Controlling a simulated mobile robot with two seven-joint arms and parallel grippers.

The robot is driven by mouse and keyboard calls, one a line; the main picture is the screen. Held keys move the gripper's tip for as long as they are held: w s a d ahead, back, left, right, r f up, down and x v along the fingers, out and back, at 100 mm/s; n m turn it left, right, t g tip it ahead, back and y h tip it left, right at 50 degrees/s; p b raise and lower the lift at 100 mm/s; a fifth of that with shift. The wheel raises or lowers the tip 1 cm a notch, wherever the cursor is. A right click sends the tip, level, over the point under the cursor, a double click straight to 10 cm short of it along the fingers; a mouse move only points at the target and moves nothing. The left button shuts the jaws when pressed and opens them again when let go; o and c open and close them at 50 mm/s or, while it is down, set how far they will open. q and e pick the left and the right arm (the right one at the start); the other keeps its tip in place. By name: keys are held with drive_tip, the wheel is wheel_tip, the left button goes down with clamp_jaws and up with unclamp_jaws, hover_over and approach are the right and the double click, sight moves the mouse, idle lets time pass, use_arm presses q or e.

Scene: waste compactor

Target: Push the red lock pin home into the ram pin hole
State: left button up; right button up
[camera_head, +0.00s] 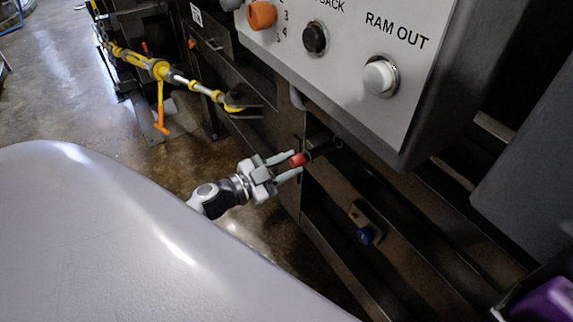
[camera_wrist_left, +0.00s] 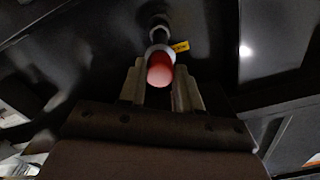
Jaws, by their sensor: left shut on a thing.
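The red lock pin (camera_head: 298,160) shows as a short red cylinder between the fingers of my left gripper (camera_head: 288,164), which is shut on it. In the left wrist view the red pin end (camera_wrist_left: 160,69) sits between the two fingers of the left gripper (camera_wrist_left: 160,88). A light ring and a dark round part (camera_wrist_left: 160,32) lie just beyond the pin, by a small yellow label (camera_wrist_left: 181,46). The pin points at the dark machine frame. How deep it sits in the ram pin hole cannot be told. My right gripper is not in view.
A grey control panel (camera_head: 350,60) with an orange knob, a black button and a white button overhangs the gripper. A blue knob (camera_head: 365,235) is on the frame at lower right. A yellow tool-like bar (camera_head: 160,68) stands at upper left. A purple object (camera_head: 545,300) is at bottom right.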

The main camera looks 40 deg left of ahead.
sight(311, 154)
use_arm(q)
drive_tip(key=shift+x, duration=4.55)
idle(0.4)
drive_tip(key=o, duration=1.1)
drive_tip(key=shift+f, duration=0.15)
drive_tip(key=shift+c, duration=0.4)
drive_tip(key=shift+s+a, duration=0.1)
drive_tip(key=shift+s, duration=0.05)
drive_tip(key=shift+v, duration=0.95)
drive_tip(key=shift+p+v, duration=0.95)
drive_tip(key=shift+v, duration=1.5)
